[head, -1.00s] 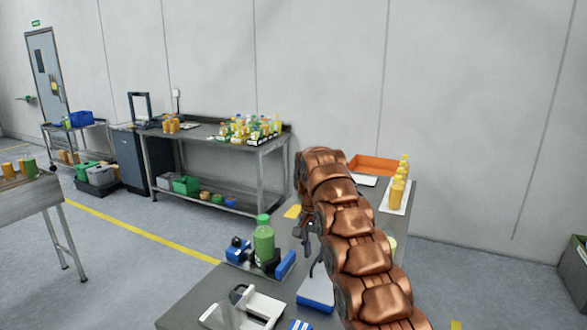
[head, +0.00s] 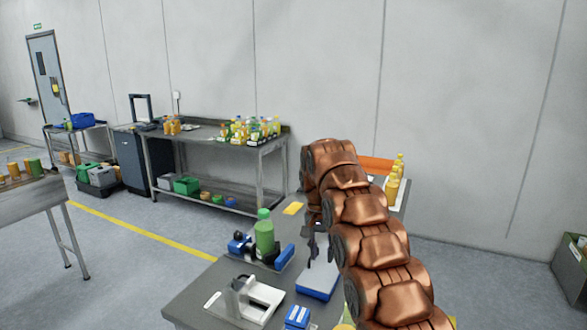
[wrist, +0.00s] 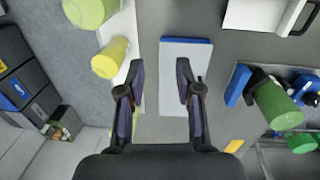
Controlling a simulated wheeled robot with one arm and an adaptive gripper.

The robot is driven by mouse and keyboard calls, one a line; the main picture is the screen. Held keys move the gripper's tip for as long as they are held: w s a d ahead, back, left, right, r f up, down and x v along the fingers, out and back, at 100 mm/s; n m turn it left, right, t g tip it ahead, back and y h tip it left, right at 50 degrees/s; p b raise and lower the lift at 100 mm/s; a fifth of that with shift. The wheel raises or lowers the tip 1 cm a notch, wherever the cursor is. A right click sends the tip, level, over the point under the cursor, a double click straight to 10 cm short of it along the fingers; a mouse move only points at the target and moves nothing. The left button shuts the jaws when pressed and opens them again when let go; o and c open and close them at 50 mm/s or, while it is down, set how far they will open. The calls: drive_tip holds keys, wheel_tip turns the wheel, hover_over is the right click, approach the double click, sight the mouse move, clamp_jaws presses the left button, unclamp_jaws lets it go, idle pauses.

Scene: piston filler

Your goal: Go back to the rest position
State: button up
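My copper-coloured arm reaches over the dark bench (head: 190,301) in the head view. My gripper (head: 315,243) hangs near its middle, partly hidden behind the arm. In the wrist view my gripper (wrist: 161,82) has its two dark fingers apart, with nothing between them. A blue-and-white flat block (wrist: 186,52) lies below and beyond the fingers there. It also shows in the head view (head: 318,281), just below the gripper. A green bottle (head: 265,237) stands upright in a blue clamp fixture (head: 284,257) left of the gripper, apart from it.
A white fixture (head: 262,297) stands at the bench's near edge. Yellow bottles (head: 393,187) and an orange tray (head: 375,165) are at the far end, partly behind my arm. A back table (head: 195,131) holds several bottles. Open floor (head: 120,265) lies to the left.

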drive_tip(key=s+d+r+n, duration=0.1)
drive_tip(key=s+d+r, duration=0.15)
drive_tip(key=s, duration=0.55)
drive_tip(key=s+d+r+n, duration=0.1)
drive_tip(key=s+d, duration=0.2)
drive_tip(key=s, duration=0.4)
drive_tip(key=s+d+r, duration=0.2)
drive_tip(key=s+d, duration=0.1)
drive_tip(key=s, duration=0.5)
drive_tip(key=s+d+f+n, duration=0.1)
drive_tip(key=s+f, duration=0.2)
drive_tip(key=s, duration=1)
drive_tip(key=s+d+f+n+g, duration=0.1)
drive_tip(key=s+f, duration=0.3)
drive_tip(key=s, duration=0.9)
drive_tip(key=shift+s+f+n+y, duration=0.15)
drive_tip(key=shift+f+n+y, duration=0.15)
drive_tip(key=shift+y, duration=0.1)
